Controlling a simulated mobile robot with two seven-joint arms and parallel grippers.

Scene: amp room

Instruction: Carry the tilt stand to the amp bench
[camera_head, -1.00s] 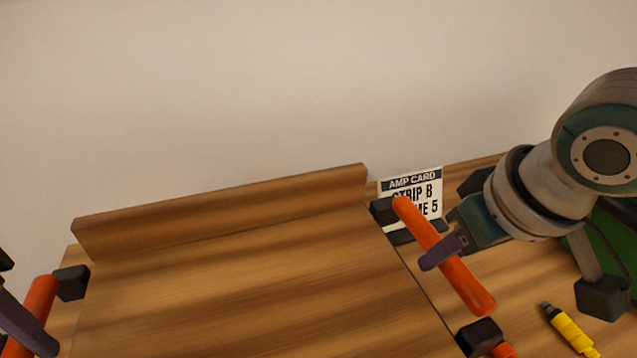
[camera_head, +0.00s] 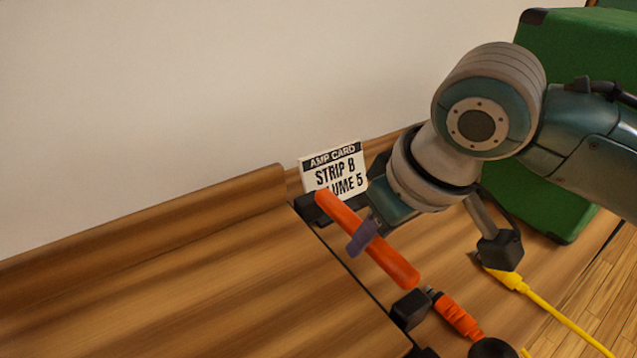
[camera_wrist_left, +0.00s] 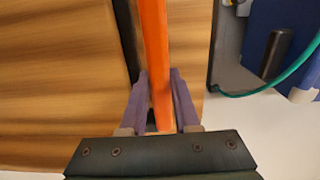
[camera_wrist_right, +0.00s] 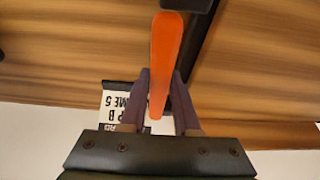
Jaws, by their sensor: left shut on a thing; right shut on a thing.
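The tilt stand (camera_head: 200,270) is a wide wooden board with a raised back lip, filling the lower left of the head view. My right gripper (camera_head: 364,236) is shut on its right orange handle (camera_head: 395,262), which sits between black mounts. The right wrist view shows this handle (camera_wrist_right: 165,55) between the purple fingers. My left gripper (camera_wrist_left: 158,105) is shut on the left orange handle (camera_wrist_left: 154,50) in the left wrist view. The left gripper is outside the head view. A wooden bench surface (camera_head: 450,270) shows to the right of and below the stand.
A white amp card (camera_head: 335,172) stands behind the right handle, partly hidden. A green case (camera_head: 560,120) stands at the right. A yellow cable plug (camera_head: 510,279) and an orange plug (camera_head: 457,315) lie near the stand's right side. A green cable (camera_wrist_left: 270,85) shows in the left wrist view.

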